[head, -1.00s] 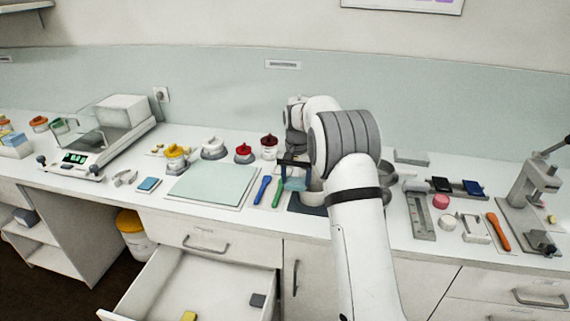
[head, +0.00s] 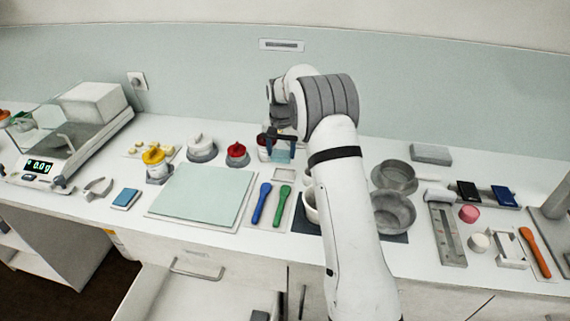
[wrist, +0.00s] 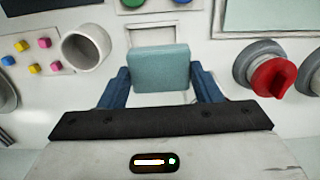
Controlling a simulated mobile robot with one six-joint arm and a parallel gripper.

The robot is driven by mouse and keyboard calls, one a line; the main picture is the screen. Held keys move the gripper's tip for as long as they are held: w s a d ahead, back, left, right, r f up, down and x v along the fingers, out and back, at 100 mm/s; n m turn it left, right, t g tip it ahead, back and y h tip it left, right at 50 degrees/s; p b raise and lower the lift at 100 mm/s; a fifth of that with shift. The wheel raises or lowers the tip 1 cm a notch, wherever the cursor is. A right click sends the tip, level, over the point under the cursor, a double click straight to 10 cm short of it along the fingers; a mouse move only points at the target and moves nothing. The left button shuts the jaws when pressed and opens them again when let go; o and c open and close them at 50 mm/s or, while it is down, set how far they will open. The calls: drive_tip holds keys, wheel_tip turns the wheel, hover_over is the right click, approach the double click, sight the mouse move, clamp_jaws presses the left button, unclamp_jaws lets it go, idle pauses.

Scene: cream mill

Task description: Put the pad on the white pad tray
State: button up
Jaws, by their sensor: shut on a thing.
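The pad is a pale teal block (wrist: 159,68), held in my gripper (wrist: 160,88) between two blue fingers. In the head view my gripper (head: 278,143) holds the pad (head: 281,156) above the bench, in front of a white jar. The white pad tray (head: 284,174) is a small pale frame on the bench, just nearer than the pad. In the wrist view the tray (wrist: 148,36) shows partly behind the pad, which hides some of it. The pad looks apart from the tray.
Blue (head: 261,203) and green (head: 279,205) spatulas lie near the tray, beside a pale green mat (head: 203,195). A white mug (wrist: 86,47) and a red-knobbed pot (wrist: 272,76) flank the gripper in the wrist view. Grey bowls (head: 394,212) stand right of my arm.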

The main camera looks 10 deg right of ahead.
sight(284, 152)
drive_tip(key=f, duration=0.3)
drive_tip(key=shift+w+d+f, duration=0.1)
drive_tip(key=shift+d, duration=0.3)
drive_tip(key=shift+s+d+f+p, duration=0.15)
drive_tip(key=shift+f+p, duration=0.55)
drive_tip(key=shift+f, duration=1)
drive_tip(key=shift+c, duration=0.4)
drive_tip(key=o, duration=1.1)
drive_tip(key=shift+f, duration=0.1)
